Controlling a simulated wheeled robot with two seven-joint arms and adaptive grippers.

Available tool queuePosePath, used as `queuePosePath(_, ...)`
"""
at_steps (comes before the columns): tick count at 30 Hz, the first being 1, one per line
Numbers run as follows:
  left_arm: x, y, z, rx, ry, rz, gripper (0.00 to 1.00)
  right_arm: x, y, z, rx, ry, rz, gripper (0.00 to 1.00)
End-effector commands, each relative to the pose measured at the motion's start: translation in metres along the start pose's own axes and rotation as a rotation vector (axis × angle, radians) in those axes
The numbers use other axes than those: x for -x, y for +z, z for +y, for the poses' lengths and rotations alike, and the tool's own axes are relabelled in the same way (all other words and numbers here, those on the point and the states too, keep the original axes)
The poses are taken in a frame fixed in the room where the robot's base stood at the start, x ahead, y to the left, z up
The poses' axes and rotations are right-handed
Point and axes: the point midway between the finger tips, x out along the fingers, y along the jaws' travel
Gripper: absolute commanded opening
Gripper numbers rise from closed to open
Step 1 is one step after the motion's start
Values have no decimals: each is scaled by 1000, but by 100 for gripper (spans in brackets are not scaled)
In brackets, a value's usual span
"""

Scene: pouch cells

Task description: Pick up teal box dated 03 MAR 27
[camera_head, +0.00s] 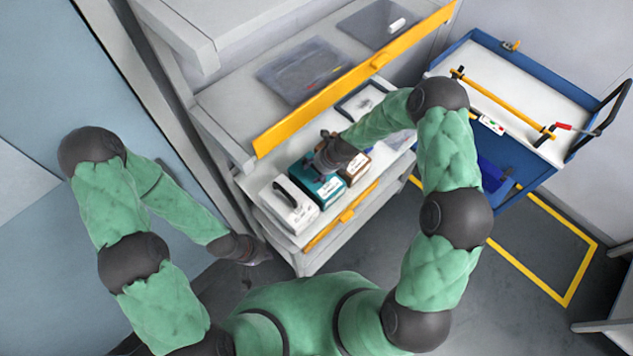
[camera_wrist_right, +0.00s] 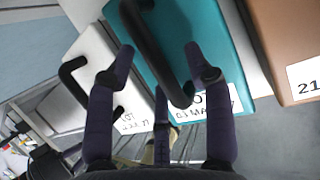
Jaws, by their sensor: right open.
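The teal box (camera_head: 325,191) stands on the shelf between a white box and a brown box. In the right wrist view the teal box (camera_wrist_right: 215,45) has a black bar handle (camera_wrist_right: 150,50) on top and a white label (camera_wrist_right: 218,101). The label shows "03 MA" and a final 7; a finger hides part of it. My right gripper (camera_head: 322,158) is over the teal box. In the wrist view my right gripper (camera_wrist_right: 160,62) is open, its fingers on both sides of the handle, not closed on it. My left gripper (camera_head: 252,250) hangs low by the shelf's left end, too small to judge.
The white box (camera_head: 287,208) with a black handle and the brown box (camera_head: 356,169) stand close on either side. A yellow-edged shelf (camera_head: 300,125) with dark trays is above and behind. A blue cart (camera_head: 520,80) stands at the right.

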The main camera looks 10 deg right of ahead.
Motion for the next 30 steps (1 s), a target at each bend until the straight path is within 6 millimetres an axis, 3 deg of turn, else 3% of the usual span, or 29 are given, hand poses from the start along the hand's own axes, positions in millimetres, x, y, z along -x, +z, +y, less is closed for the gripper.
queuePosePath(8,-1,0,0,0,0,0,0,-7,0,0,0,-1,-1,53)
queuePosePath(14,-1,0,0,0,0,0,0,-6,0,0,-1,0,0,0)
queuePosePath(25,-1,0,0,0,0,0,0,-5,2,-1,0,-3,-3,0)
queuePosePath(30,5,0,2,0,0,0,0,6,7,1,-1,-3,-4,0)
